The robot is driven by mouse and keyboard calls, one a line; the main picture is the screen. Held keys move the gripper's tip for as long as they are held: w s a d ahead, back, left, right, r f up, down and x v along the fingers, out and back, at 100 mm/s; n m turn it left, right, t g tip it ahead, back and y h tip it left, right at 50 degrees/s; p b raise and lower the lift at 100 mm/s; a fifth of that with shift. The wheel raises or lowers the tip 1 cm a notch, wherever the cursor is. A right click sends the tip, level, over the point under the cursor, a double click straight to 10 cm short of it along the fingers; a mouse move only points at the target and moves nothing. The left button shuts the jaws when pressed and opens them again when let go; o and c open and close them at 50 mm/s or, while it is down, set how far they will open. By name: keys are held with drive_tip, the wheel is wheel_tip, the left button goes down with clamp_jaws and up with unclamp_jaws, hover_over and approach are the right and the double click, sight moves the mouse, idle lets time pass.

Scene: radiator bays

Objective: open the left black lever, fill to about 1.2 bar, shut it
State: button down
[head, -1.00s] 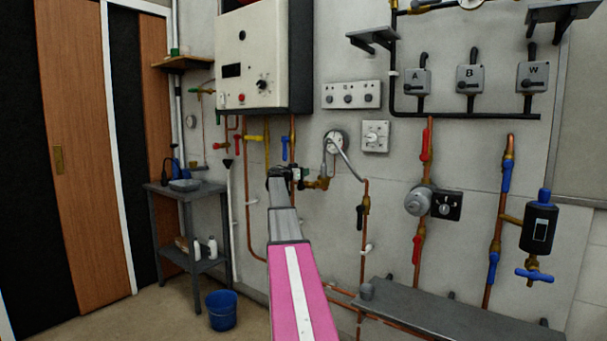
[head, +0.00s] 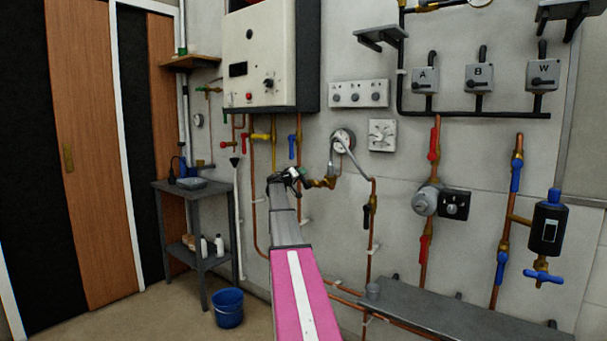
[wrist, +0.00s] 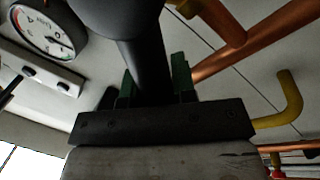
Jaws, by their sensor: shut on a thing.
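My gripper (head: 292,177) is at the brass valve (head: 322,183) on the left end of the grey braided hose. In the wrist view my gripper (wrist: 154,78) has its dark green fingers on either side of a black lever (wrist: 148,60) and is shut on it. In the head view this left lever is mostly hidden by my gripper. A second black lever (head: 367,216) hangs on the copper pipe to the right. A round pressure gauge (head: 342,140) sits above the hose; it also shows in the wrist view (wrist: 47,34), its exact reading unclear.
The white boiler (head: 262,60) hangs above, with yellow (head: 262,137) and blue (head: 292,146) levers beneath it. A grey bench (head: 440,310) stands at right. A grey table (head: 190,187) and a blue bucket (head: 228,308) stand at left.

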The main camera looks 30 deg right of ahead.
drive_tip(key=shift+w+a+f+n, duration=0.15)
drive_tip(key=shift+w+f+n, duration=0.25)
drive_tip(key=shift+n, duration=0.5)
drive_tip(key=shift+f, duration=0.1)
drive_tip(key=c, duration=0.9)
unclamp_jaws()
drive_tip(key=v, duration=1)
drive_tip(key=shift+s+a+f, duration=0.1)
drive_tip(key=shift+s+a, duration=0.15)
drive_tip(key=shift+a, duration=0.1)
